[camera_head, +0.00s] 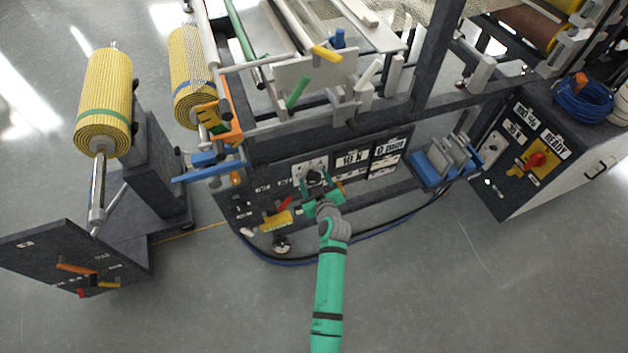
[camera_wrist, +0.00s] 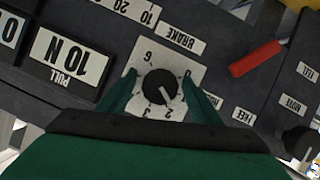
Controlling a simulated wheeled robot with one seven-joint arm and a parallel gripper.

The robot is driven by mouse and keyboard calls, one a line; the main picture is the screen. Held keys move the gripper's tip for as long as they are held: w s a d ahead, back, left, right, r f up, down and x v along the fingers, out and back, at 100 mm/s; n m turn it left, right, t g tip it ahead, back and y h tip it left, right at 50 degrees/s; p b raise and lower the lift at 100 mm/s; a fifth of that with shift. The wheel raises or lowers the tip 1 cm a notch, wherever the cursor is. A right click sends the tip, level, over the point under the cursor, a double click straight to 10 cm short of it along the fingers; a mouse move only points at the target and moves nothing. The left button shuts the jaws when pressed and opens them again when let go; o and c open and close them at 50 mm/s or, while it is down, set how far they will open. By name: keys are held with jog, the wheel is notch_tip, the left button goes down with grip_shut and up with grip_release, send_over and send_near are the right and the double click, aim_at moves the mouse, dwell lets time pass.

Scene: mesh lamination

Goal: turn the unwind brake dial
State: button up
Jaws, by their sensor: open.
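The brake dial (camera_wrist: 160,87) is a round black knob with a pale pointer line, on a white numbered plate (camera_wrist: 181,65) under a BRAKE label. The plate appears upside down in the wrist view. My gripper (camera_wrist: 162,92) is open, with one green finger on each side of the dial. Whether the fingers touch the dial cannot be told. In the head view the dial (camera_head: 315,177) sits on the dark machine panel, and my gripper (camera_head: 322,192) is right at it, partly covering the plate.
A red lever (camera_wrist: 257,59) sticks out beside the dial plate, and a black knob (camera_wrist: 298,141) lies farther right in the wrist view. A 10 N pull display (camera_wrist: 68,59) is on the other side.

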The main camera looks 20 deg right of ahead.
jog(key=c, duration=1)
jog(key=shift+c, duration=0.2)
jog(key=shift+m, duration=0.3)
jog(key=shift+m+y, duration=0.8)
jog(key=shift+m, duration=0.1)
jog(key=m+y, duration=0.2)
jog(key=shift+m, duration=0.3)
jog(key=m+y, duration=0.2)
jog(key=m, duration=0.1)
jog(key=shift+t, duration=0.3)
jog(key=shift+m+y, duration=0.8)
jog(key=shift+m, duration=0.6)
jog(key=shift+t, duration=0.3)
